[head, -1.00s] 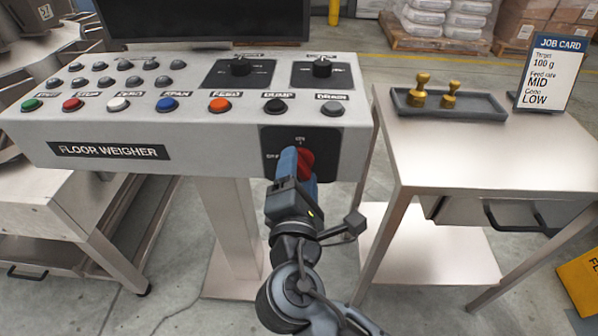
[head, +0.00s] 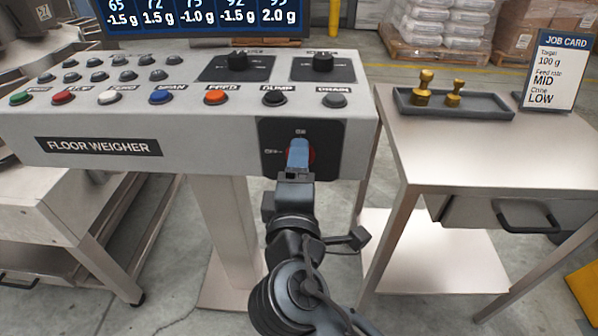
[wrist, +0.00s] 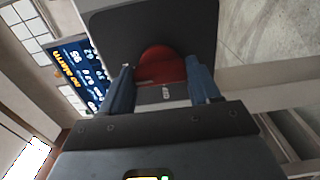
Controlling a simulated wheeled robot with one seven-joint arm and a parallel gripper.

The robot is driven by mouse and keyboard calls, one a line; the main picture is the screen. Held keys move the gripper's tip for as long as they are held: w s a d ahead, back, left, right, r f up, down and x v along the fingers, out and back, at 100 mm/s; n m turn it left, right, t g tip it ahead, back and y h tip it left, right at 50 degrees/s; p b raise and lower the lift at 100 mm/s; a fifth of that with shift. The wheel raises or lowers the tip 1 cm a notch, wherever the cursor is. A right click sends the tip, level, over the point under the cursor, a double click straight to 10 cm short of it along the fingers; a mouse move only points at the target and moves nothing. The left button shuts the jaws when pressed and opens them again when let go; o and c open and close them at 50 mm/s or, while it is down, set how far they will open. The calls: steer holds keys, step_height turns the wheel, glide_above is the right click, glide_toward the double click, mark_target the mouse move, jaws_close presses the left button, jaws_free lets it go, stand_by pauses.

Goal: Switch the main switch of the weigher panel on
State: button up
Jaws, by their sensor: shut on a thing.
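The weigher panel (head: 100,120) is a grey console labelled FLOOR WEIGHER, with coloured buttons and two black knobs on top. The main switch (head: 311,155) is a red rotary handle on a black plate (head: 330,138) at the right of its front face, mostly hidden behind my gripper. In the wrist view the red switch (wrist: 163,66) sits between the blue fingers. The display (head: 200,17) is lit with numbers and gram readings.
A steel side table (head: 480,150) stands to the right, with a tray (head: 485,110) of brass weights and a job card (head: 553,72). A steel trolley (head: 60,225) is at the left. Wrapped sacks on pallets stand behind.

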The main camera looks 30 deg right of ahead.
stand_by(0.4)
steer(key=o, duration=1.1)
steer(key=shift+c, duration=0.2)
steer(key=v, duration=0.7)
steer(key=shift+s+a, duration=0.25)
steer(key=shift+s, duration=0.05)
